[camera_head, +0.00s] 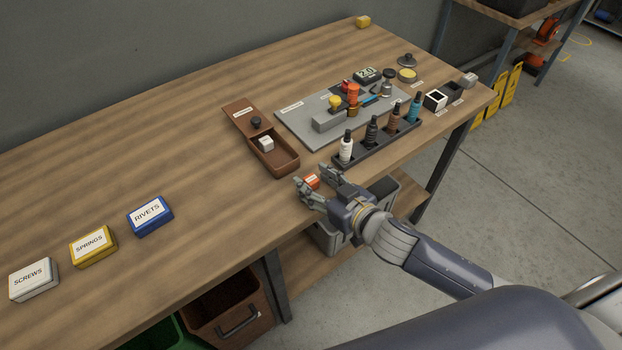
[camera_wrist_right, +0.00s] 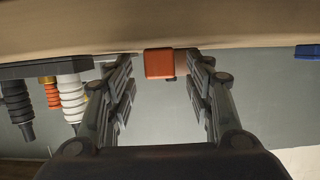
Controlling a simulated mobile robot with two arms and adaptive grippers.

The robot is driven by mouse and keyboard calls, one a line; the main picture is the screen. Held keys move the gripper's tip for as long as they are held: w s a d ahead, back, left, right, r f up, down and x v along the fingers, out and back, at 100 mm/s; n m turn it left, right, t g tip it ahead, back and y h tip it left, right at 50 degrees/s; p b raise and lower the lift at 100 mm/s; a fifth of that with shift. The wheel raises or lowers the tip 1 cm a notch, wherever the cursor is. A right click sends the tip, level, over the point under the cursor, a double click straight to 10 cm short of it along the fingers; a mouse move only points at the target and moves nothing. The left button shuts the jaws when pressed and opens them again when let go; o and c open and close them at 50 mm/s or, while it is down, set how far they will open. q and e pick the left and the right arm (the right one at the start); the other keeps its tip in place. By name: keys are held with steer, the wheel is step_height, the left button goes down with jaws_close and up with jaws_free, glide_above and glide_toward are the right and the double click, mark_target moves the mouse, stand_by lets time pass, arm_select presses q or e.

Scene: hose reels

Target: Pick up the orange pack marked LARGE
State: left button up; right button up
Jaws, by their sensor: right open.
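The orange pack (camera_head: 312,181) lies near the front edge of the wooden table, with a white label on top too small to read. In the right wrist view the orange pack (camera_wrist_right: 159,64) shows between and just beyond the fingers. My right gripper (camera_head: 309,187) is open at the table's front edge, its fingers close around the pack on either side. In the right wrist view my right gripper (camera_wrist_right: 160,85) has its fingers spread and holds nothing. Whether a finger touches the pack cannot be told. My left gripper is not in view.
A black rack (camera_head: 378,143) with several bottles stands just right of the gripper. A brown tray (camera_head: 287,165) lies behind it. Packs marked RIVETS (camera_head: 150,216), SPRINGS (camera_head: 93,246) and SCREWS (camera_head: 34,279) lie at left. The table between is clear.

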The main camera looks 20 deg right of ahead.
steer(key=shift+w+a, duration=0.1)
steer(key=shift+w, duration=0.05)
steer(key=c, duration=1)
steer(key=shift+o, duration=0.2)
steer(key=shift+r, duration=0.1)
steer(key=shift+r, duration=0.25)
steer(key=r, duration=0.2)
steer(key=shift+s+r, duration=0.3)
steer(key=shift+s, duration=0.05)
steer(key=s+r, duration=0.1)
steer(key=s, duration=1.4)
steer(key=shift+s+a+r, duration=0.15)
steer(key=shift+a+r, duration=0.05)
steer(key=shift+r, duration=0.15)
